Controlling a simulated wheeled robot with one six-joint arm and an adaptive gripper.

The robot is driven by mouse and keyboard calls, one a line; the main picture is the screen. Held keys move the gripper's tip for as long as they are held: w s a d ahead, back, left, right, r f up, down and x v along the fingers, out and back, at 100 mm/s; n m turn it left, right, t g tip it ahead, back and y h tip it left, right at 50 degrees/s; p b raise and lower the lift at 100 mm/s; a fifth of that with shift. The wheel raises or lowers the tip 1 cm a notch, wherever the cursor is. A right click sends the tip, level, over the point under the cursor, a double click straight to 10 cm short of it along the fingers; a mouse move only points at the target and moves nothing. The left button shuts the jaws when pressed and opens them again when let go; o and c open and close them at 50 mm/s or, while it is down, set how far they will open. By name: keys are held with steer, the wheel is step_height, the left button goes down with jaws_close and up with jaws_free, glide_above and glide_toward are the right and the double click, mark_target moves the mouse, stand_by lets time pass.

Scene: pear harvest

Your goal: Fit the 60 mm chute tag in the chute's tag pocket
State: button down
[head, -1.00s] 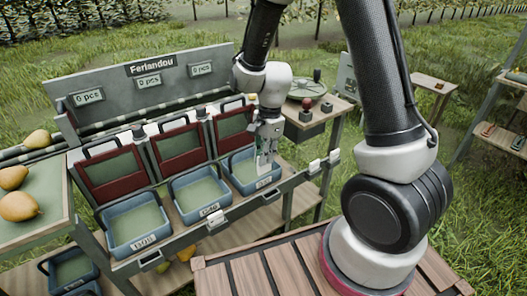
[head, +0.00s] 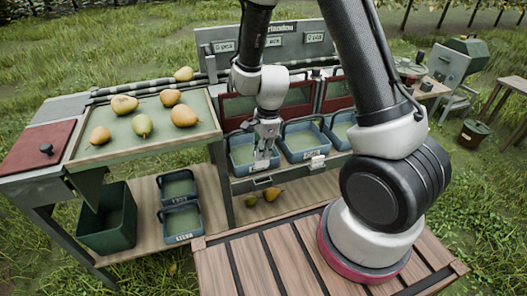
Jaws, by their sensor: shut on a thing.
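My gripper (head: 264,148) points down over the left blue bin (head: 237,160) at the sorting stand. It is shut on a small pale piece, probably the chute tag; its number cannot be read. The stand's front rail has a dark pocket-like holder (head: 263,181) below the left bin. A white tag (head: 317,162) sits on the rail farther right. Which holder is the task's pocket cannot be told.
The sorting tray (head: 150,153) with several pears stands at left, close to the stand. Blue crates (head: 182,220) and a green bin (head: 105,235) are below it. Two pears (head: 272,194) lie on the lower shelf.

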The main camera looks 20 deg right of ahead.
mark_target(263, 166)
steer(key=shift+w+f, duration=0.15)
steer(key=shift+f, duration=0.1)
steer(key=shift+d+f, duration=0.1)
steer(key=shift+f, duration=2.05)
steer(key=shift+f, duration=0.25)
steer(key=shift+f, duration=0.85)
steer(key=shift+f, duration=0.2)
steer(key=shift+f, duration=0.65)
steer(key=shift+f, duration=0.3)
steer(key=shift+f, duration=0.2)
